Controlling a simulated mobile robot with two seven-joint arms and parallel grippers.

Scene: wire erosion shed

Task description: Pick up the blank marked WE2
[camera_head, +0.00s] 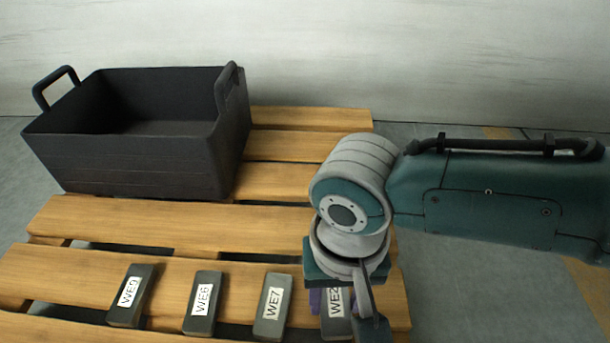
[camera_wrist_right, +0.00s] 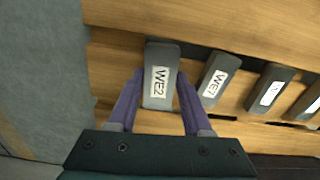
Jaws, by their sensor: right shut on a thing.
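The blank marked WE2 (camera_wrist_right: 161,58) is a dark grey bar with a white label, between the two purple fingers of my right gripper (camera_wrist_right: 159,82) in the right wrist view. The gripper is shut on it, one finger along each long side. In the head view the WE2 blank (camera_head: 337,324) is at the right end of the row, partly hidden by my right gripper (camera_head: 335,298). I cannot tell whether it still rests on the slats. My left gripper is not in view.
Blanks WE7 (camera_head: 272,308), WE6 (camera_head: 203,304) and WE9 (camera_head: 132,297) lie in a row left of WE2 on the wooden pallet (camera_head: 130,222). A dark open crate (camera_head: 205,165) with two handles stands at the pallet's back left. Slats between crate and row are clear.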

